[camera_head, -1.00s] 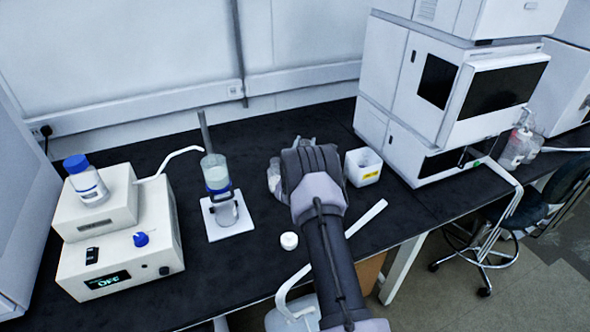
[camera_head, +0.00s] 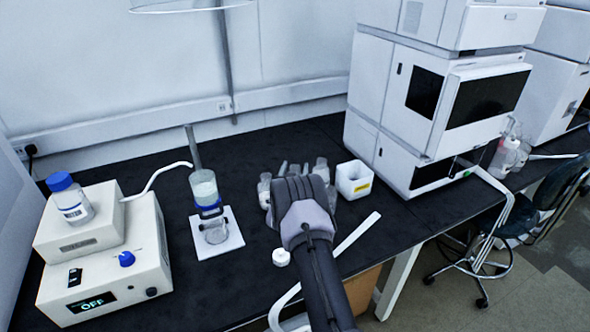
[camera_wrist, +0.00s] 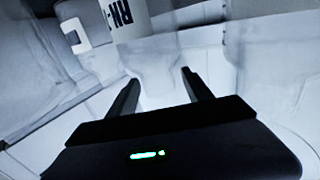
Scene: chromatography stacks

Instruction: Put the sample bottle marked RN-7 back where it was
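In the head view, my forearm and wrist hide the fingers. Clear glass bottles (camera_head: 321,168) stand just behind my wrist on the black bench; their labels are not readable there.
A blue-capped bottle (camera_head: 69,198) sits on a white instrument (camera_head: 105,262) at the left. A stand with a glass vessel (camera_head: 205,188) is between it and my arm. A white square container (camera_head: 354,180) and a tall instrument stack are right. A small white round item (camera_head: 281,257) lies near the front edge.

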